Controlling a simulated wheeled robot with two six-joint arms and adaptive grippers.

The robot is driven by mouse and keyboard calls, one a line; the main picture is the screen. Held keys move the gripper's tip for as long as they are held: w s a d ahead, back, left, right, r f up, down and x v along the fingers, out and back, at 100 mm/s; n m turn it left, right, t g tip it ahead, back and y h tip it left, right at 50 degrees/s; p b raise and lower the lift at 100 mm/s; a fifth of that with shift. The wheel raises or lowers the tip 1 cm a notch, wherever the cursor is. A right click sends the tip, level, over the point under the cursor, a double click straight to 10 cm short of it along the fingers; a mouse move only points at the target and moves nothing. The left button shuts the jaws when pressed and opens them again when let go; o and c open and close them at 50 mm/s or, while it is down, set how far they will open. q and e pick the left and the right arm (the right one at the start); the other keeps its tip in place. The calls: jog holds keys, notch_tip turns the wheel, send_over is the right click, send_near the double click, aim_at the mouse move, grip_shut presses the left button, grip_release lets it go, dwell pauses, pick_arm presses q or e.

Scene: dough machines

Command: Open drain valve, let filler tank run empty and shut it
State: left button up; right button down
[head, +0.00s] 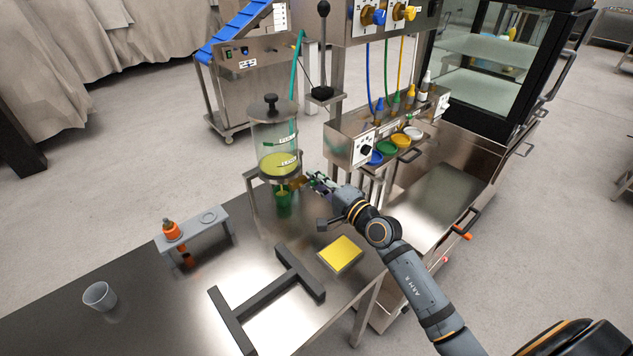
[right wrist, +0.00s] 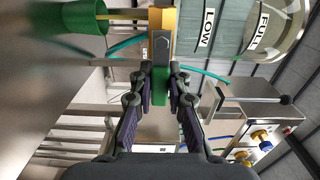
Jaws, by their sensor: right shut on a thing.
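The clear filler tank (head: 274,135) stands in a metal frame on the bench, with yellow liquid (head: 277,160) low in it, around the LOW label. Its brass drain valve (right wrist: 162,22) shows in the right wrist view, with a green lever (right wrist: 160,88) on it. My right gripper (right wrist: 161,80) is shut on this lever; in the head view it is beside the valve, right of the tank base. A thin yellow stream (right wrist: 122,14) runs from the valve into a green cup (head: 284,203) below. The cup's fill level is hidden. My left gripper is not in view.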

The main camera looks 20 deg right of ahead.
jog(key=c, duration=1.3)
grip_release()
jog(key=shift+v, duration=3.8)
